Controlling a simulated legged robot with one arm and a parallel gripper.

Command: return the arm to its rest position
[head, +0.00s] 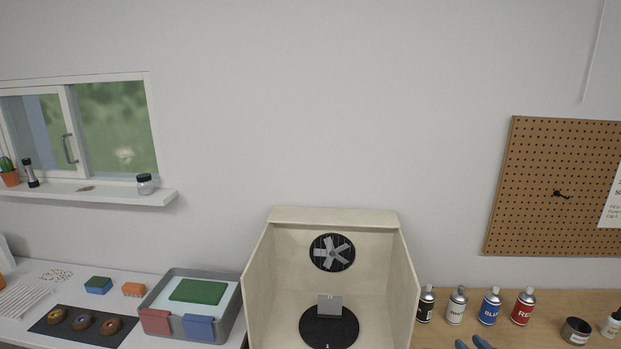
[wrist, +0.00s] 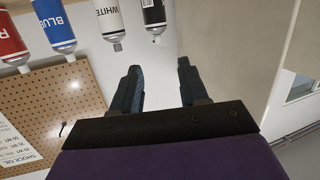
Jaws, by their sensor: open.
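My gripper (wrist: 158,66) is open, its two dark blue fingers apart with nothing between them in the wrist view, which is upside down. Its blue fingertips (head: 471,343) also show at the bottom edge of the head view, in front of the spray cans. The rest of my arm is out of the head view.
The wooden booth (head: 262,290) with a fan and turntable (head: 328,330) stands left of my gripper. Black (head: 426,304), white (head: 456,306), blue (head: 490,306) and red (head: 523,307) cans stand behind it. A jar (head: 576,331) is to the right. A grey tray (head: 232,312) sits far left.

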